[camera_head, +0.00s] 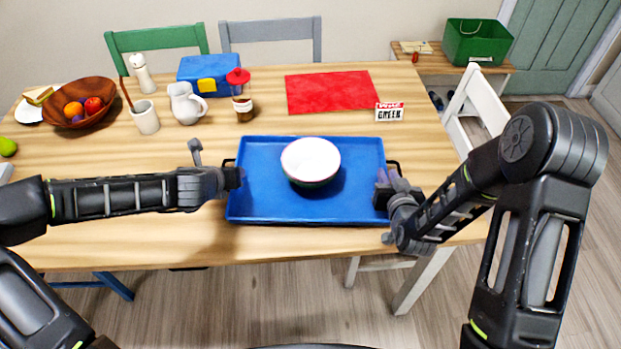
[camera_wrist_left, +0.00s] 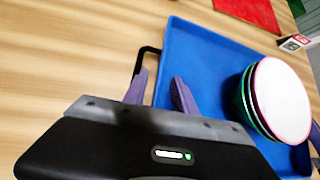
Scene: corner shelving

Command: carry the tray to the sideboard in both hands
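The blue tray (camera_head: 345,205) lies flat on the wooden table near its front edge. A white bowl (camera_head: 311,161) stands on it; in the left wrist view nested rims show under the white one (camera_wrist_left: 281,100). My left gripper (camera_head: 236,178) is at the tray's left side. In the left wrist view its fingers (camera_wrist_left: 160,92) are apart, around the tray's left edge and beside the black handle (camera_wrist_left: 148,50). My right gripper (camera_head: 384,191) is at the tray's right handle (camera_head: 394,164); its finger gap is hidden. I cannot identify a sideboard.
Behind the tray are a red mat (camera_head: 330,92), a small sign (camera_head: 389,112), a jar (camera_head: 242,108), a pitcher (camera_head: 186,104) and a blue box (camera_head: 210,75). A fruit bowl (camera_head: 80,102) is at left. A white chair (camera_head: 485,105) and a low bench (camera_head: 440,64) with a green crate (camera_head: 476,42) are at right.

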